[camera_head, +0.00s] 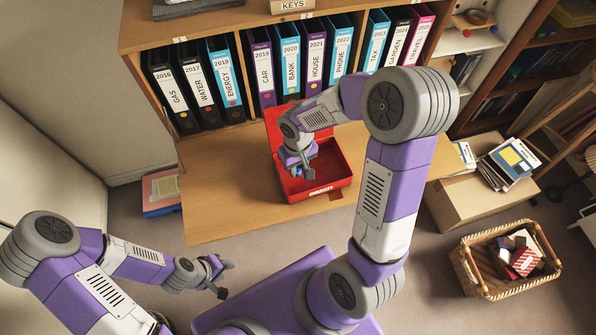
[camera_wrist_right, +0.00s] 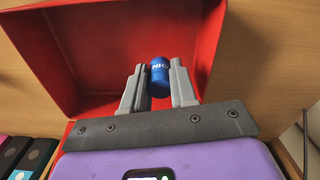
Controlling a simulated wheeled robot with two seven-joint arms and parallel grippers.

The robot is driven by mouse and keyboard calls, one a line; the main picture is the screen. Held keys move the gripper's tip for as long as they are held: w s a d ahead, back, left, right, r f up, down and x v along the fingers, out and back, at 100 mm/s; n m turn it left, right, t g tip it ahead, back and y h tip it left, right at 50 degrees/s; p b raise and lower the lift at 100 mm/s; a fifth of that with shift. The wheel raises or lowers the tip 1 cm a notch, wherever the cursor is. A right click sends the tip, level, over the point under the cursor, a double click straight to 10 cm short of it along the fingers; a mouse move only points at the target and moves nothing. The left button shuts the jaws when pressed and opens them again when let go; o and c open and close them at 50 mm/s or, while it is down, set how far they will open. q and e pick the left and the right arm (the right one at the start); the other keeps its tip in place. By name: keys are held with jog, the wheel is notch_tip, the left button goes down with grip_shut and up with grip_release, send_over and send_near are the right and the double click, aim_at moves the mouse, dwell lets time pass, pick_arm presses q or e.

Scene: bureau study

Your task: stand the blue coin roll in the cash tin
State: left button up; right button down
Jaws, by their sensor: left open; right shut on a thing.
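The red cash tin (camera_head: 335,184) stands open on the wooden desk, its lid tilted up at the back. My right gripper (camera_head: 305,172) is over the left part of the tin and points down. In the right wrist view, the gripper (camera_wrist_right: 158,70) is shut on the blue coin roll (camera_wrist_right: 160,80), which has white lettering. The red tin (camera_wrist_right: 50,50) fills the space behind it there. I cannot tell whether the roll touches the tin's floor. The roll is not clear in the head view. My left gripper (camera_head: 222,279) is open and empty, in front of the desk.
A row of labelled binders (camera_head: 265,72) stands on the shelf behind the desk (camera_head: 225,190). The desk left of the tin is clear. A wicker basket (camera_head: 480,285) of items sits on the floor at right, below a cardboard box (camera_head: 465,200) with magazines.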

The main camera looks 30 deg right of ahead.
notch_tip(320, 180, down, 3)
jog(key=shift+r+b, duration=0.15)
jog(key=shift+b, duration=0.2)
jog(key=shift+w, duration=0.1)
jog(key=c, duration=0.9)
grip_release()
